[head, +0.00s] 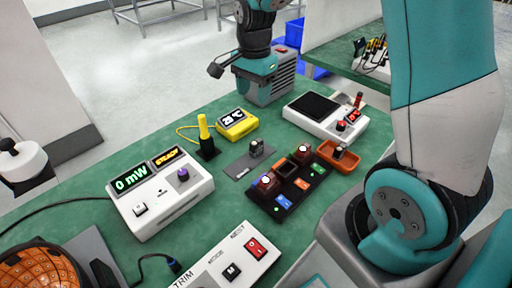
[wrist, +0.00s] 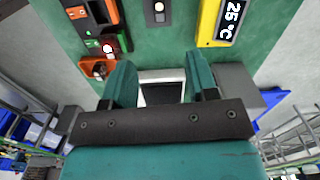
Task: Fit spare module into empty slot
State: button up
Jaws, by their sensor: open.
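The black rack (head: 283,200) lies on the green bench with a lit reddish module (head: 267,181) at its near end and another (head: 304,151) at its far end. A dark, seemingly empty slot (head: 287,168) shows between them. One grey module (head: 256,146) stands on a dark grey pad left of the rack; another (head: 339,152) sits in an orange tray (head: 327,157) at its right. I cannot tell which is the spare. In the wrist view my gripper (wrist: 160,62) is open and empty, its teal fingers apart above the bench, with the rack beyond to the left.
A white device with a black screen (head: 313,105) shows between my fingers in the wrist view. A yellow temperature meter (head: 237,123), a yellow-handled tool (head: 204,133), a white power meter (head: 160,195) and a white control box (head: 232,262) stand around. Green bench is clear between them.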

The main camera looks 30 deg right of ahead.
notch_tip(320, 180, down, 2)
jog(key=d+m, duration=0.1)
send_near(256, 141)
notch_tip(256, 141, down, 5)
jog(key=shift+w+f+p, duration=0.1)
jog(key=shift+p, duration=0.3)
jog(key=shift+s+a+f+p, duration=0.1)
jog(key=shift+f+p, duration=0.15)
jog(key=shift+f, duration=1.05)
jog(key=shift+s+f+p, duration=0.1)
jog(key=shift+f+p, duration=0.15)
jog(key=shift+f, duration=1.1)
grip_shut()
jog(key=shift+r, duration=0.1)
